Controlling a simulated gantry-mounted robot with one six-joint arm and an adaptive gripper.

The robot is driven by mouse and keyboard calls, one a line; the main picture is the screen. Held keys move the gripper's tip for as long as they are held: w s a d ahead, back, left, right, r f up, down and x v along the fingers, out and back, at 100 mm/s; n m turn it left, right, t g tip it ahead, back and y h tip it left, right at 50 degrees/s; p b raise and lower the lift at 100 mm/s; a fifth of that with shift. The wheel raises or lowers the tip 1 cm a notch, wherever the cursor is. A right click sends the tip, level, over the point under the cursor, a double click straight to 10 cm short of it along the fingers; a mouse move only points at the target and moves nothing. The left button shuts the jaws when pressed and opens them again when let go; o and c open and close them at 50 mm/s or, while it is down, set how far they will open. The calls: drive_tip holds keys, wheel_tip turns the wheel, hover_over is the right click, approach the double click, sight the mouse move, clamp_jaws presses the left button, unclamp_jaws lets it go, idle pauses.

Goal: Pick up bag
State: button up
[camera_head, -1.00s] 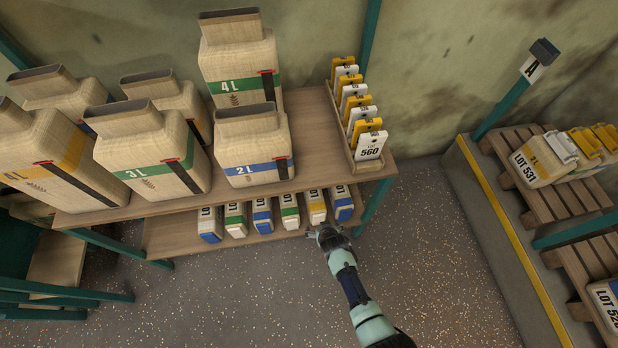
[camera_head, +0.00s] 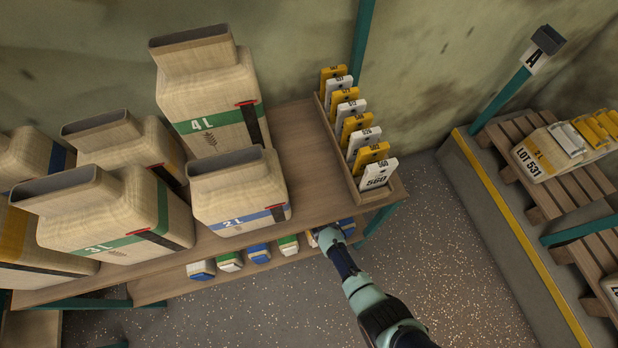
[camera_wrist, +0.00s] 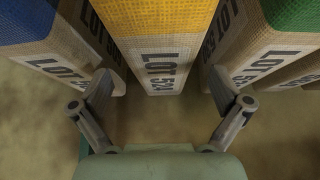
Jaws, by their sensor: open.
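Small woven bags with colored bands stand in a row on the lower shelf. The yellow-banded bag marked LOT 524 (camera_wrist: 162,48) is centered in the wrist view, upright, with its printed face toward me. My gripper (camera_wrist: 163,88) is open, its fingers apart on the left and right of this bag's lower face. I cannot tell if they touch it. A blue-banded bag (camera_wrist: 50,50) stands to its left and a green-banded bag (camera_wrist: 275,50) to its right. In the head view my gripper (camera_head: 328,236) is at the lower shelf's right part and hides most of the yellow-banded bag.
The upper shelf (camera_head: 300,125) overhangs the row and holds large bags, including 2L (camera_head: 238,193) and 4L (camera_head: 210,95). A tag rack (camera_head: 375,192) stands at its right end. Pallets (camera_head: 548,195) with bags are at right. The speckled floor between is clear.

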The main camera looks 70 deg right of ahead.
drive_tip(key=b+x, duration=0.2)
drive_tip(key=x, duration=0.2)
drive_tip(key=shift+w, duration=0.1)
drive_tip(key=shift+c, duration=0.5)
drive_tip(key=c, duration=1.6)
drive_tip(key=shift+d+r, duration=0.1)
drive_tip(key=shift+r, duration=0.1)
drive_tip(key=shift+c, duration=0.6)
